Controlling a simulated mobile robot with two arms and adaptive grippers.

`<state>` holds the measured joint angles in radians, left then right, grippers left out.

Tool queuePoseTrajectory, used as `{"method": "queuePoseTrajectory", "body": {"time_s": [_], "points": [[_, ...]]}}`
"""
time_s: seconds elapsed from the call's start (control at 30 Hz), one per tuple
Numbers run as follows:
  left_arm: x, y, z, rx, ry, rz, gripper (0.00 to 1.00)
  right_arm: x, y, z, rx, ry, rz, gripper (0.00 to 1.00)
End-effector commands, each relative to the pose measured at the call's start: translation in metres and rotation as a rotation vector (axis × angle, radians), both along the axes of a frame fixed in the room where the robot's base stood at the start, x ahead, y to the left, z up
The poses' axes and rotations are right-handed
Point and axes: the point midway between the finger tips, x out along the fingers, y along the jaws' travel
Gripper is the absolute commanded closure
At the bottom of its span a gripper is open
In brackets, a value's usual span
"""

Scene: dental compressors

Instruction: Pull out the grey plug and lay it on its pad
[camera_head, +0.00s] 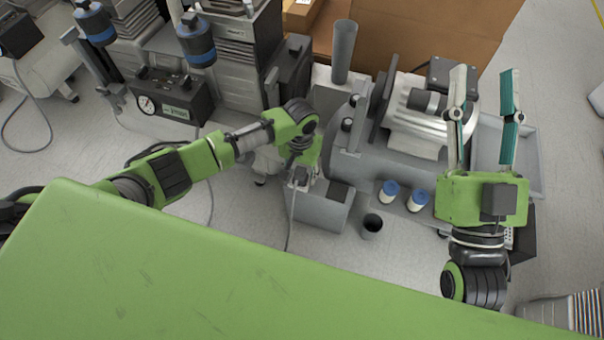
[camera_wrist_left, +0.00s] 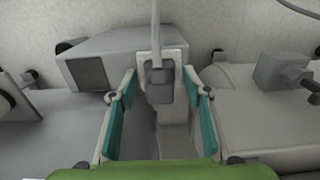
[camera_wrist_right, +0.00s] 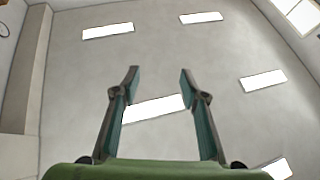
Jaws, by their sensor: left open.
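The grey plug (camera_wrist_left: 160,88) sits in a light grey socket housing, with its cable rising from it in the left wrist view. In the head view the plug (camera_head: 301,176) is at the near edge of a grey box, partly hidden by my left arm. My left gripper (camera_wrist_left: 159,78) is open, with one teal finger on each side of the plug and gaps between. A dark square pad (camera_head: 338,192) lies bare on the box top, right of the plug; the left wrist view shows it too (camera_wrist_left: 88,73). My right gripper (camera_head: 484,90) is open, empty and raised, pointing away.
The compressor's tank (camera_head: 375,170) and motor (camera_head: 425,105) stand behind and right of the box. Two blue-capped bottles (camera_head: 389,192) and a dark cup (camera_head: 372,226) are to its right. The plug's cable (camera_head: 291,225) hangs towards me. A gauge box (camera_head: 170,100) stands at left.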

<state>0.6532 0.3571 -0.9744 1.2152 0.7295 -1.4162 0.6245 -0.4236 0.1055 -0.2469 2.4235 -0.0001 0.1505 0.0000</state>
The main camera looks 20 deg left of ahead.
Motion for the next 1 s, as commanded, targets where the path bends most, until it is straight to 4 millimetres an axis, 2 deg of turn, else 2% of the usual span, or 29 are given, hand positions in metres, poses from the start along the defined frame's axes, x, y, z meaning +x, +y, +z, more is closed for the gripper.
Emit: {"method": "queuePoseTrajectory", "body": {"time_s": [0.9,0.93,1.0], "points": [[0.000,0.000,0.000,0.000,0.000,0.000,0.56,0.010,0.000,-0.014,-0.026,0.081,-0.007,0.60],[0.000,0.000,0.000,0.000,0.000,0.000,0.58,0.010,0.000,-0.014,-0.026,0.081,-0.007,0.60],[0.000,0.000,0.000,0.000,0.000,0.000,0.76,0.010,0.000,-0.014,-0.026,0.080,-0.007,0.60]]}}
